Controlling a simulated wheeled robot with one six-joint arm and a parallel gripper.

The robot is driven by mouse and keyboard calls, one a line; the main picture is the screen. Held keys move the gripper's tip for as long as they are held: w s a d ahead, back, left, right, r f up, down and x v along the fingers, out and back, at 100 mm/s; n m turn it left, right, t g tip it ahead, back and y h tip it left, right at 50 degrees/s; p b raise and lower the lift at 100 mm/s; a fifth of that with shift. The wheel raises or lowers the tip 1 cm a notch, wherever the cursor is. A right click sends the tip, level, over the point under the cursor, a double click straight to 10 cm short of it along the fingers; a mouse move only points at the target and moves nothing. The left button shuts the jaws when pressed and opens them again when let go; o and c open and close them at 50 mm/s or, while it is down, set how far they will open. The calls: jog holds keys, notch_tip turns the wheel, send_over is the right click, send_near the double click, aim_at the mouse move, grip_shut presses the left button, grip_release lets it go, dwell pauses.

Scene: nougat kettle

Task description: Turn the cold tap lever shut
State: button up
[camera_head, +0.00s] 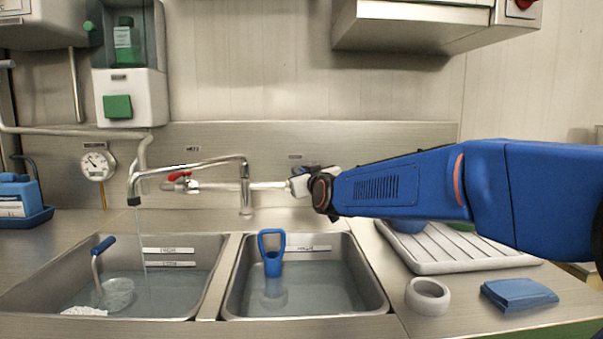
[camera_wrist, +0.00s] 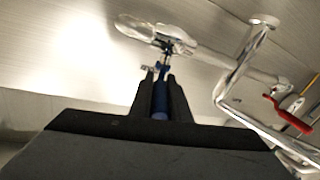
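The cold tap lever (camera_wrist: 160,97) is blue and shows in the wrist view between the two dark fingers of my gripper (camera_wrist: 161,84). The fingers lie close along both sides of it, and my gripper looks shut on it. The lever runs up to the chrome tap body (camera_wrist: 170,38). In the head view my gripper and wrist (camera_head: 322,190) reach in from the right to the right end of the tap and hide the lever. A thin stream of water (camera_head: 139,235) falls from the spout (camera_head: 133,188) into the left basin.
The red lever (camera_head: 178,176) is at the tap's left end; it also shows in the wrist view (camera_wrist: 288,115). Two water-filled basins lie below, the right one (camera_head: 345,285) holding a blue-handled tool (camera_head: 272,255). A ribbed drainboard (camera_head: 450,250) is under my arm.

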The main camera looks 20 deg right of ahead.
grip_shut()
jog(key=shift+a+r+m+h, duration=0.3)
jog(key=shift+m+h, duration=0.1)
jog(key=shift+h, duration=0.3)
jog(key=shift+a+m+h, duration=0.2)
jog(key=shift+m+h, duration=0.2)
jog(key=shift+h, duration=0.2)
jog(key=shift+w+a+m+h, duration=0.1)
jog(key=shift+a+m+h, duration=0.15)
jog(key=shift+m+h, duration=0.25)
jog(key=shift+f+h, duration=0.1)
jog(key=shift+h, duration=0.3)
jog(key=shift+f, duration=0.15)
jog(key=o, duration=0.7)
grip_release()
jog(key=shift+c, duration=0.2)
